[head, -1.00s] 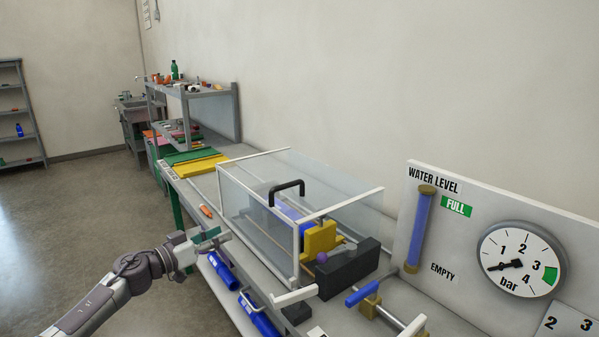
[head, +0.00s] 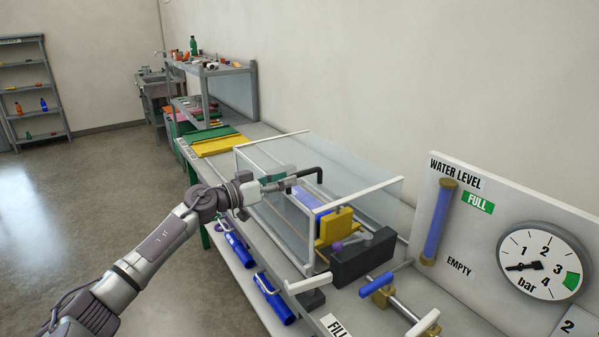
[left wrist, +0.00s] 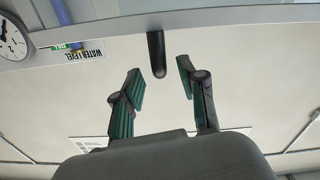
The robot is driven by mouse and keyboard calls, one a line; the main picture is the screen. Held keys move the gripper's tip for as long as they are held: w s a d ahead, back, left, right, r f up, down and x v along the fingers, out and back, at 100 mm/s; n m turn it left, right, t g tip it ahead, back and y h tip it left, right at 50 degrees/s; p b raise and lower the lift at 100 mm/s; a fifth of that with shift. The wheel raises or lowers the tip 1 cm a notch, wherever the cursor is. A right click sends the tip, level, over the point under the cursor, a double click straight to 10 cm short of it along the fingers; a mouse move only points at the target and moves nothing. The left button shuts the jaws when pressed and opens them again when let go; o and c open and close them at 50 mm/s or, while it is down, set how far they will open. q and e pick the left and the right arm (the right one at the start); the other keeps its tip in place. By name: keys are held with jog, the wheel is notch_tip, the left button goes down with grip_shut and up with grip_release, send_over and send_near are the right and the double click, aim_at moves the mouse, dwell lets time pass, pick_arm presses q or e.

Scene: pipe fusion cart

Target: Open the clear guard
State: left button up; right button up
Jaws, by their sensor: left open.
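The clear guard (head: 275,222) is a see-through box with white edge bars. It is down over the yellow and dark grey machine parts on the bench. Its black handle (head: 314,172) stands on top. My left gripper (head: 287,182) is beside the handle, at its left end. In the left wrist view the gripper (left wrist: 160,82) is open, and the end of the dark handle (left wrist: 156,52) shows between and just beyond the fingertips. Whether a finger touches it cannot be told. My right gripper is not in view.
A yellow block (head: 334,226) and a dark grey block (head: 362,257) sit inside or by the guard. A blue-handled lever (head: 376,285) is in front. A water level and pressure gauge board (head: 500,245) stands at right. Blue cylinders (head: 275,300) lie on the shelf below.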

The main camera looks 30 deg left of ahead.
aim_at(300, 175)
pick_arm(q)
jog(key=x, duration=0.5)
jog(key=shift+w+p, duration=0.1)
jog(key=shift+p, duration=0.3)
grip_shut()
